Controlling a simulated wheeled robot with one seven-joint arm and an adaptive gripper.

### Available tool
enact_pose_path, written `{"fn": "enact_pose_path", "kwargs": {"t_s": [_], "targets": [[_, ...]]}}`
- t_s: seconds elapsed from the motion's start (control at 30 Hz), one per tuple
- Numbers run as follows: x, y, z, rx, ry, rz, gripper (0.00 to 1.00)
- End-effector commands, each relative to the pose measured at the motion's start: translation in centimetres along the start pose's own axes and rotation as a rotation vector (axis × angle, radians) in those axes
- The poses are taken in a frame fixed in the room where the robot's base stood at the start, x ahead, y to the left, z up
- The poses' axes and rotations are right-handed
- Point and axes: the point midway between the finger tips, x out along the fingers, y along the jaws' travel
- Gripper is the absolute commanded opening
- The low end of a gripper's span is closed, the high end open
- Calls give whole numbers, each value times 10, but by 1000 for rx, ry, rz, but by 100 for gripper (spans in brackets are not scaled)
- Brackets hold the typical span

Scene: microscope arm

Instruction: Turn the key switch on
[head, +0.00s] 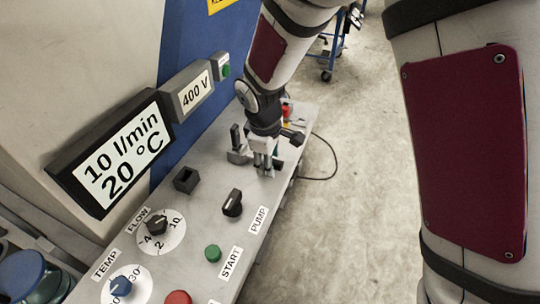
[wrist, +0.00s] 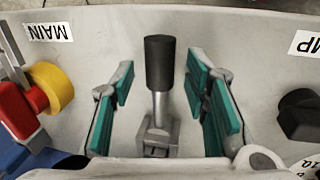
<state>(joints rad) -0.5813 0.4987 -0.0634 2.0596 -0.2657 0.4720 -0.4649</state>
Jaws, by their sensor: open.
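No part with a visible key or key label can be made out for sure. In the wrist view, my gripper (wrist: 160,88) is open, its green-padded fingers on either side of a metal lever (wrist: 160,75) with a black handle. There is a gap between the lever and each finger. In the head view, my gripper (head: 262,155) is low over the far part of the grey panel (head: 215,235), and hides much of what is below it. A black knob (head: 232,203) by the PUMP label is nearer the camera; it shows at the right in the wrist view (wrist: 300,115).
A red and yellow MAIN switch (wrist: 48,90) lies left of my gripper in the wrist view. A dark square block (head: 186,180), FLOW dial (head: 157,224), TEMP dial (head: 121,287) and green START button (head: 212,253) share the panel. Display boxes (head: 113,155) stand on its left.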

Motion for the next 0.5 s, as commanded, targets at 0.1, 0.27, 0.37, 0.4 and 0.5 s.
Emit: {"fn": "enact_pose_path", "kwargs": {"t_s": [0.1,0.27,0.37,0.4,0.5], "targets": [[0,0,0,0,0,0,42],[0,0,0,0,0,0,22],[0,0,0,0,0,0,0],[0,0,0,0,0,0,0],[0,0,0,0,0,0,0]]}}
